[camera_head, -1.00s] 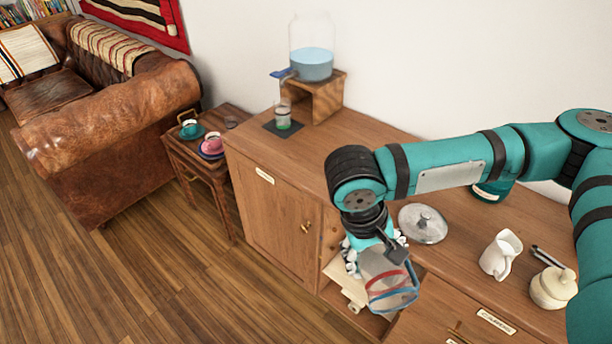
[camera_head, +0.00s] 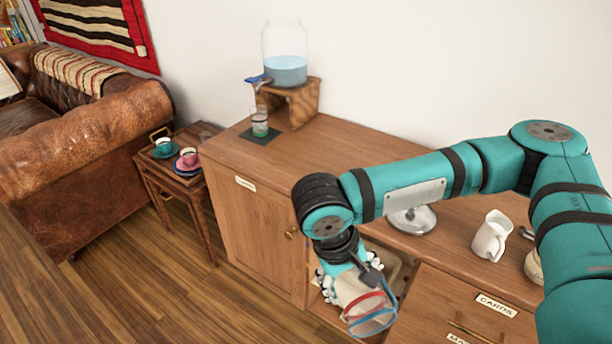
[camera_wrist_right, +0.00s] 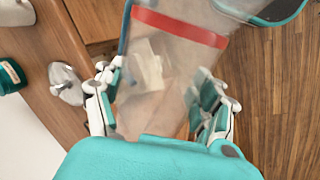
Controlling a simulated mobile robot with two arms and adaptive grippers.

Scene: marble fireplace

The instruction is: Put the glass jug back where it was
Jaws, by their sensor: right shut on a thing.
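The glass jug (camera_head: 372,313) is clear, with a red band and a blue rim. My right gripper (camera_head: 348,285) is shut on it and holds it tilted in the air, in front of the wooden sideboard (camera_head: 385,150). In the right wrist view the jug (camera_wrist_right: 160,85) lies between the two fingers of the gripper (camera_wrist_right: 155,105), with its red band towards the top. Through its glass I see a pale shape, and wood floor lies beyond. My left gripper is not in view.
On the sideboard are a water dispenser (camera_head: 286,68) on a wooden stand, a small glass (camera_head: 260,123) on a dark mat, a metal lid (camera_head: 411,219) and a white pitcher (camera_head: 491,236). A side table (camera_head: 150,172) holds cups.

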